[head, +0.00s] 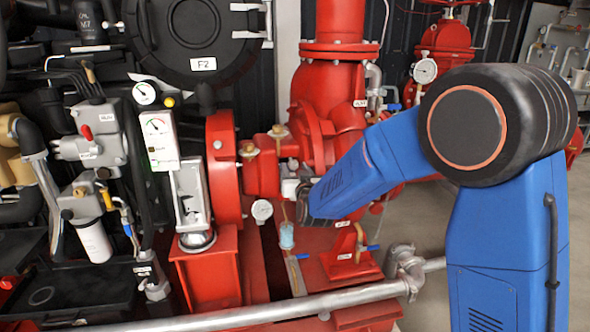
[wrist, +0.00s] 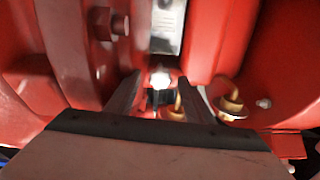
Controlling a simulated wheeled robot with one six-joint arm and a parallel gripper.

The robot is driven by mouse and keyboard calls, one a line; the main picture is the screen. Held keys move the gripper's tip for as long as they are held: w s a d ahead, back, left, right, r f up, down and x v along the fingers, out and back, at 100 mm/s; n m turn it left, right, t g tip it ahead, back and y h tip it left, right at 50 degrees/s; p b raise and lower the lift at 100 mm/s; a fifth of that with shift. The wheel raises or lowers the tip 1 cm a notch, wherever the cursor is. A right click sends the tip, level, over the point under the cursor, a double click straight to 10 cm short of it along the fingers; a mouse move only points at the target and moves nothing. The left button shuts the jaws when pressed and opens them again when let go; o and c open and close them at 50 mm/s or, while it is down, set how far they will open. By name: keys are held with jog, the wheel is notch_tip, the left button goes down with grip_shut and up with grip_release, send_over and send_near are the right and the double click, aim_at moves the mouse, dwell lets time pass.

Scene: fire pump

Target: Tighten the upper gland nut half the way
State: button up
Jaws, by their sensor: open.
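My gripper (wrist: 162,84) is open, with its two dark fingers apart and pointing into a gap between red pump castings. A bright, shiny piece (wrist: 160,78) shows between the fingertips, with a dark part just below it. I cannot tell whether either is the upper gland nut. A reddish hex bolt head (wrist: 104,23) is on the casting up and left of the fingers. In the head view my blue arm hides most of the gripper, which is beside the red pump body (head: 262,178). No gland nut can be made out clearly there.
A brass fitting (wrist: 232,104) and thin pipe are close to the right finger. In the head view a small gauge (head: 262,210) hangs by the pump, and a grey pipe (head: 270,312) crosses the front. Red castings closely flank the gripper. Open floor (head: 425,215) shows at right.

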jog(key=shift+w, duration=0.2)
jog(key=c, duration=1)
jog(key=shift+c, duration=0.2)
jog(key=shift+m, duration=3.1)
